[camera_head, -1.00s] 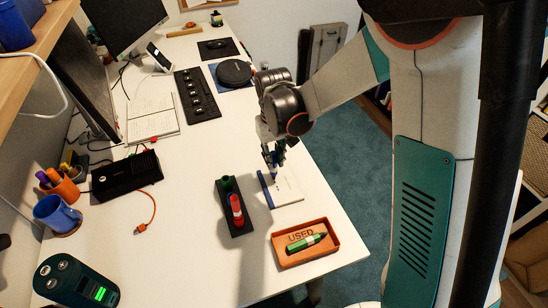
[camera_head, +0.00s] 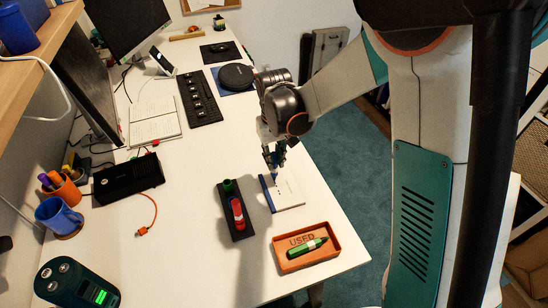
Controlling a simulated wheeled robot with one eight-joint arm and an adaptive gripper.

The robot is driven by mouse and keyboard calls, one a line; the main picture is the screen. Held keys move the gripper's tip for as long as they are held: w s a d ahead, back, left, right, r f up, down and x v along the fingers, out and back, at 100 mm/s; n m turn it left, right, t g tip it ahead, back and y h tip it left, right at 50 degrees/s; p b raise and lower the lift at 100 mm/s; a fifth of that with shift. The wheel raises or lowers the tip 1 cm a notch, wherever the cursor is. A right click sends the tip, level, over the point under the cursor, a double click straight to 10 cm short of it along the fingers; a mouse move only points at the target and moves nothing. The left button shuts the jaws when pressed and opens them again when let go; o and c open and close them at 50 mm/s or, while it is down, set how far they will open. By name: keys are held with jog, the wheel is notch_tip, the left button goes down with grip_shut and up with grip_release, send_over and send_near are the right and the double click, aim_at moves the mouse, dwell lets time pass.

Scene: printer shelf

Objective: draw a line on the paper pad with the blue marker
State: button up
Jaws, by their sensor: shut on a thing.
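The white paper pad (camera_head: 289,200) with a blue left edge lies on the desk near its right edge. My gripper (camera_head: 274,160) is above the pad's far end, pointing down, and is shut on the blue marker (camera_head: 274,173). The marker is small and partly hidden by the fingers. Its lower end is at or just above the paper; I cannot tell whether it touches. Small faint specks show on the pad, but I cannot make out a clear line.
A black holder (camera_head: 243,234) with a red marker (camera_head: 238,214) and a green one (camera_head: 229,187) stands left of the pad. An orange tray (camera_head: 333,259) marked USED, holding a green marker (camera_head: 308,247), is in front.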

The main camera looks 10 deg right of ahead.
jog(key=shift+r+p, duration=2.15)
jog(key=shift+r, duration=1.2)
jog(key=shift+r, duration=0.15)
notch_tip(320, 180, up, 5)
jog(key=p, duration=0.3)
jog(key=shift+d+f, duration=0.1)
jog(key=shift+f, duration=0.15)
